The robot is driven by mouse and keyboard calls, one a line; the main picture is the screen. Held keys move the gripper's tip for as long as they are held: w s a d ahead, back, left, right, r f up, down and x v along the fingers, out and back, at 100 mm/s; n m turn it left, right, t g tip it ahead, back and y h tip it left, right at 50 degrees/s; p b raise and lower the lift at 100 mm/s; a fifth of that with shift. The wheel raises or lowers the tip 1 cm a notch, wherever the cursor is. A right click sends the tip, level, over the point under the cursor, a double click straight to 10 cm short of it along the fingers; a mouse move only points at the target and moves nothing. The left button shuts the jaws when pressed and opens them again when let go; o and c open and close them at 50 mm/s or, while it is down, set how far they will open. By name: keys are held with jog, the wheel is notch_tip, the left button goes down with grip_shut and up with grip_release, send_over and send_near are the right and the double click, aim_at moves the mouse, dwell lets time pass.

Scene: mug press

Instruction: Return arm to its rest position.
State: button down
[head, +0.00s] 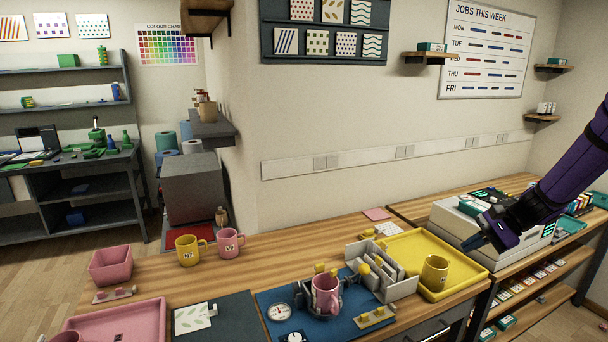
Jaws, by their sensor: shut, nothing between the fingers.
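My gripper (474,244) is at the right, on the end of my purple arm. Its fingers are shut and empty, pointing down-left near the back right corner of the yellow tray (402,243). A yellow mug (434,273) stands upright in that tray, in front and left of my gripper. A pink mug (326,296) sits in the mug press (358,278) on the blue mat, well left of my gripper. Another yellow mug (187,250) and another pink mug (229,243) stand on the bench at the left.
A white machine (460,226) stands behind my gripper on the right bench. A pink bin (110,265) and pink tray (148,316) are at the left. A round dial (279,312) lies on the blue mat. Wall shelves (428,55) stick out above. The air over the bench's middle is free.

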jog(key=s+a+r+n+h, duration=0.55)
jog(key=s+a+r, duration=0.25)
jog(key=s+r, duration=0.55)
jog(key=s+a+r+n+t+h, duration=0.1)
jog(key=s+r+n+h, duration=0.1)
jog(key=s, duration=0.6)
jog(key=s+r+n+t+h, duration=0.2)
jog(key=s+r+n, duration=0.2)
jog(key=s, duration=0.4)
jog(key=shift+s+a+r, duration=0.4)
jog(key=shift+r, duration=0.25)
